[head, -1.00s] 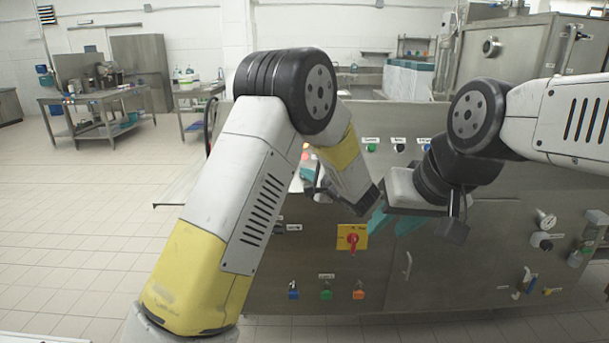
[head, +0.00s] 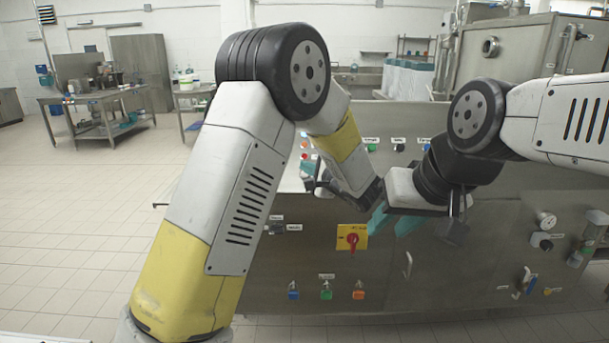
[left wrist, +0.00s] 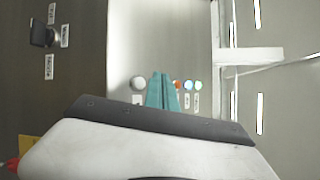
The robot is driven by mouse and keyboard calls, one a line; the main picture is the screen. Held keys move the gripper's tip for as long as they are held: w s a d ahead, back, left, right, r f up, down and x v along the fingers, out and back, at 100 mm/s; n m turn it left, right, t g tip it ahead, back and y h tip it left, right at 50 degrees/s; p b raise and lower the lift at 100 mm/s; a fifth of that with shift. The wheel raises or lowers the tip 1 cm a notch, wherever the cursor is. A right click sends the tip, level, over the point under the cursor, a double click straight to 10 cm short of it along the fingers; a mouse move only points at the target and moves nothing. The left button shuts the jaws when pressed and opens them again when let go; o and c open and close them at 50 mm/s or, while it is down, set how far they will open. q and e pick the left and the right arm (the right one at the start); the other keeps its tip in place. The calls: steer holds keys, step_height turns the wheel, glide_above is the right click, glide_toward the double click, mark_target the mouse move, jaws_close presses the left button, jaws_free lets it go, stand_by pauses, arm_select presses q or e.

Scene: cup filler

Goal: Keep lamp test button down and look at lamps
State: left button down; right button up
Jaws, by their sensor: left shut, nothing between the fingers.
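My left gripper (head: 307,169) is at the left part of the steel control panel (head: 320,265), just below a column of small lamps (head: 304,145). Its teal fingers are together and empty. In the left wrist view the shut fingers (left wrist: 163,90) point at the panel. A pale round button (left wrist: 138,83) is beside them on the left, and orange, blue and pale lamps (left wrist: 188,85) are on the right. I cannot tell which is the lamp test button or whether the fingertips touch one; labels are unreadable. My right gripper (head: 393,221) has its teal fingers apart, with nothing visible between them.
A red switch on a yellow plate (head: 352,238) is below the grippers. A black selector (head: 276,218) is at its left. Green (head: 371,145) and other coloured buttons line the panel's top. Blue, green and orange padlock-like items (head: 326,291) are low down. Floor at left is clear.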

arm_select(q)
steer(key=shift+s+r, duration=0.9)
steer(key=shift+r, duration=0.05)
steer(key=s+a+n+g+h, duration=0.1)
steer(key=s+a+n+g, duration=0.75)
steer(key=s+a, duration=0.95)
steer(key=s+d+r+n+h, duration=0.1)
steer(key=s+n+h, duration=0.2)
steer(key=s, duration=0.5)
steer(key=s+d+r+n+h, duration=0.2)
steer(key=s+n+h, duration=0.1)
steer(key=s+h, duration=0.3)
steer(key=shift+s+n, duration=0.35)
steer(key=shift+s, duration=0.55)
steer(key=shift+t, duration=0.25)
